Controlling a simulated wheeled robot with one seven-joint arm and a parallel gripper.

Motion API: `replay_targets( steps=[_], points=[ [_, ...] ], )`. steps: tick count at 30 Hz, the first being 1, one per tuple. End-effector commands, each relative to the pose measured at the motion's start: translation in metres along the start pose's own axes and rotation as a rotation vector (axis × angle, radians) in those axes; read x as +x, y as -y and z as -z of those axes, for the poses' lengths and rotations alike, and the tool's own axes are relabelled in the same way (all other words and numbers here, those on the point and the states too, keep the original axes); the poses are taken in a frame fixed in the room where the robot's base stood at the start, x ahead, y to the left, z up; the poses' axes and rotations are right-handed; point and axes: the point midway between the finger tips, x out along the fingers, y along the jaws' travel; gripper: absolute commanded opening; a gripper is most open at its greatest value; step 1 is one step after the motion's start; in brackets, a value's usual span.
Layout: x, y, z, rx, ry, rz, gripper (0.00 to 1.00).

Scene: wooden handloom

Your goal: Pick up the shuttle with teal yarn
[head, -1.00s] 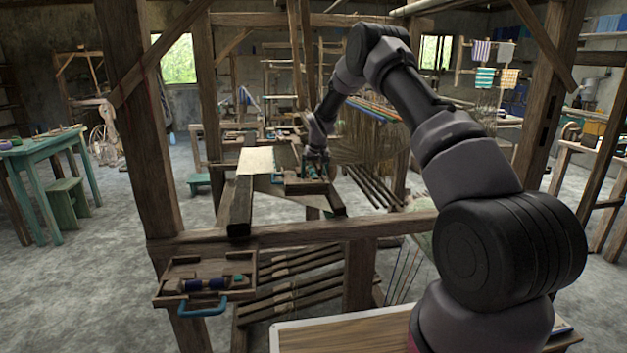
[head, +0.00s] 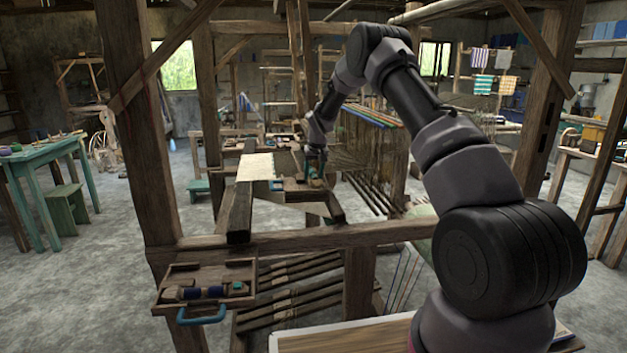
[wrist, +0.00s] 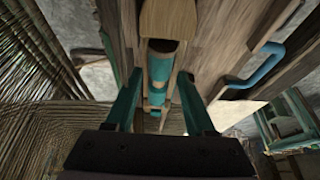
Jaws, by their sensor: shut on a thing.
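The shuttle (wrist: 168,20) is a narrow wooden body with teal yarn (wrist: 160,70) wound in its middle. In the wrist view it lies lengthwise between the two teal fingers of my gripper (wrist: 159,78). My gripper is shut on the shuttle, though the exact contact is hard to see. In the head view my gripper (head: 315,164) is over a wooden tray on the loom; the shuttle there is small and mostly hidden by the gripper.
The wooden tray (wrist: 215,40) has a blue handle (wrist: 262,65). Warp threads (wrist: 45,65) hang close on the left in the wrist view. A second tray (head: 180,272) with blue spools hangs at the front beam (head: 300,237). Loom posts stand around my arm.

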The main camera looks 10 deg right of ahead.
Motion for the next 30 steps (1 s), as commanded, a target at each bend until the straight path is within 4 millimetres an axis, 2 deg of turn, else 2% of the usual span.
replay_targets(
  steps=[2,8,14,23,30],
  points=[
    [-0.009,0.001,0.004,0.0,-0.003,0.0,0.0],
    [-0.006,0.025,0.003,-0.004,-0.001,0.001,0.0],
    [-0.005,0.06,0.002,-0.004,-0.001,0.002,0.0],
    [-0.003,0.135,0.001,-0.005,-0.002,0.001,0.0],
    [0.0,0.202,0.0,-0.005,-0.002,0.001,0.0]
  ],
)
